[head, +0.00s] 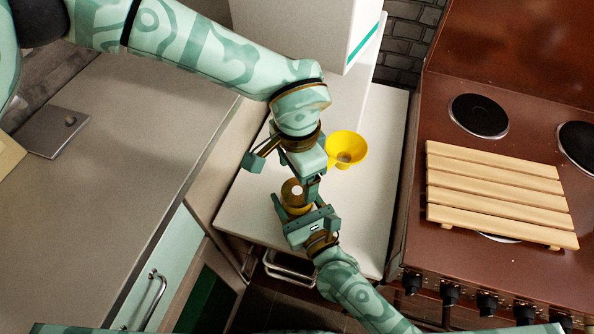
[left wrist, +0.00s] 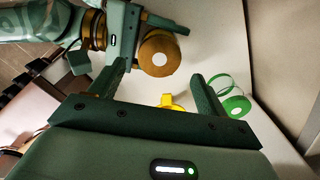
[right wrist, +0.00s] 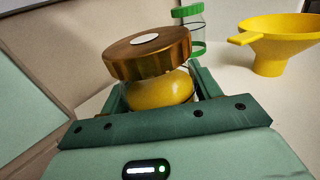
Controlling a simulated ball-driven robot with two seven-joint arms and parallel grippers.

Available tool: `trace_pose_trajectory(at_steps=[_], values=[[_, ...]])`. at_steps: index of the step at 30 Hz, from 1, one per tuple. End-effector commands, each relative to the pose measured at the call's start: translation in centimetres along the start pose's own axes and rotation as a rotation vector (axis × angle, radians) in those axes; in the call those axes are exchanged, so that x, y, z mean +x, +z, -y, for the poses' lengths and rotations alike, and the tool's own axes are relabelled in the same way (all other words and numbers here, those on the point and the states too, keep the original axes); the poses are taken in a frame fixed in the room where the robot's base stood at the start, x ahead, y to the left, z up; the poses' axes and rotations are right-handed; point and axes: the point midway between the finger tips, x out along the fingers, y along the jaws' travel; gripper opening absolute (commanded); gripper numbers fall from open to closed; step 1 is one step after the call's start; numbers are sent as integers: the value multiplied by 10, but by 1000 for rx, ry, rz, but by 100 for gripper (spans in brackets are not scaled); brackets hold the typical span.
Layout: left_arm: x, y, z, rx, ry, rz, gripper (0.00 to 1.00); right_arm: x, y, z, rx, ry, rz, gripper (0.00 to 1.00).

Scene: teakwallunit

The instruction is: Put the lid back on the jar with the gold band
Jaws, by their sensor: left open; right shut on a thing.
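My right gripper (right wrist: 153,95) is shut on a jar (right wrist: 160,92) with yellow contents. A copper-brown lid (right wrist: 148,53) with a white dot sits on top of this jar and looks slightly tilted in the right wrist view. Whether it is fully seated cannot be told. The lid also shows in the head view (head: 292,191) and left wrist view (left wrist: 160,53). No separate gold band is clearly visible; the fingers hide part of the jar. My left gripper (left wrist: 160,85) is open and empty, close beside the lidded jar and apart from it.
A yellow funnel (head: 346,148) stands on the white counter (head: 385,130). A clear jar with a green lid (right wrist: 187,11) stands behind the held jar. A brown stove (head: 430,170) with a wooden slatted rack (head: 495,190) is at right. A grey worktop (head: 110,150) is at left.

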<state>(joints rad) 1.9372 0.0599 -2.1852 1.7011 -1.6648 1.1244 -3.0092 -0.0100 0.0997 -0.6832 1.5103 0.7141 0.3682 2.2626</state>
Motion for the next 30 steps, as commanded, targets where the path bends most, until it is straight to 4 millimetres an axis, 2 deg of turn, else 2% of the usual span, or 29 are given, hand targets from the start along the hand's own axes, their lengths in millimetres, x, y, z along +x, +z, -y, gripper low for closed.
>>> trace_pose_trajectory(at_steps=[4,8,12,15,17,20,23,25,26,30], values=[[0,-6,-12,-66,56,-26,76,0,0,0,0,0,0,0],[-5,-24,-46,-283,229,-86,76,0,0,0,0,0,0,0],[-29,-61,-95,-690,546,-134,76,0,0,0,0,0,0,0],[-58,-93,-120,-1045,817,-115,76,0,0,0,0,0,0,0],[-78,-113,-128,-1280,992,-72,76,0,0,0,0,0,0,0],[-114,-146,-126,-1702,1304,64,76,0,0,0,0,0,0,0],[-142,-173,-106,-2123,1610,282,76,0,0,0,0,0,0,0],[-154,-186,-83,-2407,1815,486,76,0,0,0,0,0,0,0],[-156,-190,-72,2412,-1815,-560,76,0,0,0,0,0,0,0],[-150,-193,-21,1793,-1345,-688,76,0,0,0,0,0,1,0]])
